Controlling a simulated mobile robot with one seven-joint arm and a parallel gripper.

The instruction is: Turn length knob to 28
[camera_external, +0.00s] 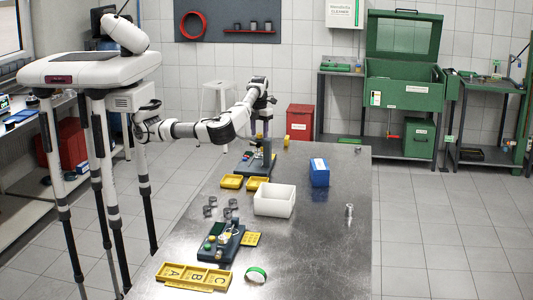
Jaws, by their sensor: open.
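My arm reaches out over the far left part of the metal table. My gripper (263,112) points down above a dark bench device (250,166) with an upright post. The jaws are open, but the fingers are too small to make out clearly. A length knob and its number marks cannot be told apart at this size. A second dark device (222,243) with green and pale parts stands nearer the camera, and my gripper is well away from it.
The metal table (320,240) holds yellow trays (231,182), a white bin (274,201), a blue box (319,173), a yellow A-B-C tray (193,275), a green-and-white ring (256,274) and several grey metal parts (210,206). The table's right front is mostly clear.

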